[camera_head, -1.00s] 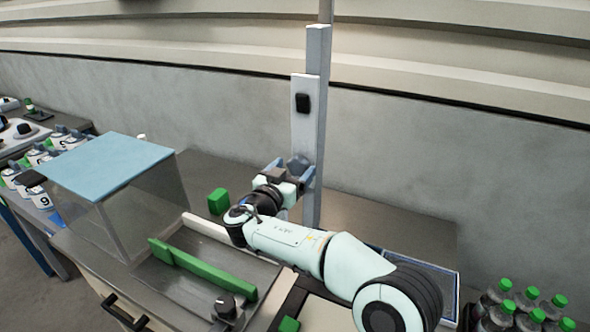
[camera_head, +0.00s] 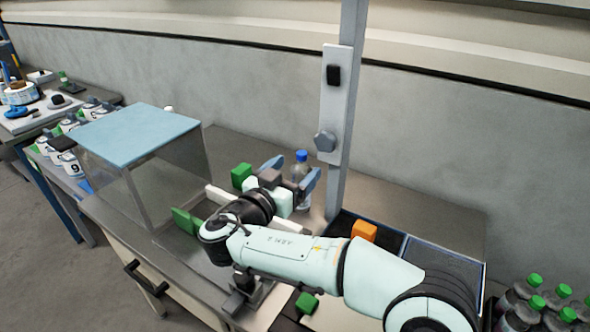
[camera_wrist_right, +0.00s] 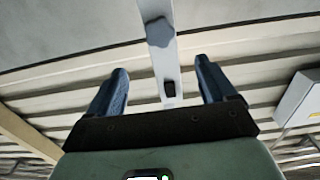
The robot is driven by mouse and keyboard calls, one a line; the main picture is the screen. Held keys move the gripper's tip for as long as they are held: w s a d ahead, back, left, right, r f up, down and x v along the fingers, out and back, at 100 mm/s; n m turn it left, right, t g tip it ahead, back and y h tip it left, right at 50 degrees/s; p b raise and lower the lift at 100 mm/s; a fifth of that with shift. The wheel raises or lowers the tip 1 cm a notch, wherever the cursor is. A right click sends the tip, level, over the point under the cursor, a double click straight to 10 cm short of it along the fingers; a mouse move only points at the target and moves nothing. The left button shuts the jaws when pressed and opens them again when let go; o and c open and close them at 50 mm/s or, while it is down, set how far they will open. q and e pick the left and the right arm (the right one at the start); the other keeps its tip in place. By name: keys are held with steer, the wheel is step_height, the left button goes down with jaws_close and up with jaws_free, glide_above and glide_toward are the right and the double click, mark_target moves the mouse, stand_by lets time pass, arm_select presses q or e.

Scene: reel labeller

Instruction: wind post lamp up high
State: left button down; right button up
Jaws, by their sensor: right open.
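The grey post (camera_head: 345,110) stands upright at the back of the bench and runs out of the top of the head view. No lamp head shows. A light plate (camera_head: 333,100) on it carries a black switch-like piece (camera_head: 334,75) above a grey-blue lobed knob (camera_head: 325,141). My right gripper (camera_head: 297,167) is open and empty, below and left of the knob and apart from it. In the right wrist view the knob (camera_wrist_right: 160,32) and the black piece (camera_wrist_right: 169,88) show between and beyond the open fingers (camera_wrist_right: 161,68). My left gripper is out of view.
A blue-capped bottle (camera_head: 301,157) stands behind the right gripper. A clear box with a blue lid (camera_head: 135,133) is at left. Green blocks (camera_head: 241,176), an orange block (camera_head: 364,231) and a dark mesh tray (camera_head: 440,262) lie around. Green-capped bottles (camera_head: 535,280) stand at lower right.

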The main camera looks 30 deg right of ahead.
mark_target(323, 144)
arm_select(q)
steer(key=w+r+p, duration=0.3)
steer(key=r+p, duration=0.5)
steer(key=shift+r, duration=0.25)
arm_select(e)
steer(key=w+d+m, duration=0.2)
steer(key=d+m, duration=0.2)
steer(key=m, duration=0.6)
steer(key=w+d+m, duration=0.2)
steer(key=d+m, duration=0.2)
steer(key=m, duration=0.6)
steer(key=w+d+m, duration=0.2)
steer(key=d+m, duration=0.2)
steer(key=m, duration=0.6)
steer(key=shift+w+f, duration=0.1)
steer(key=shift+f, duration=0.2)
steer(key=c, duration=1.1)
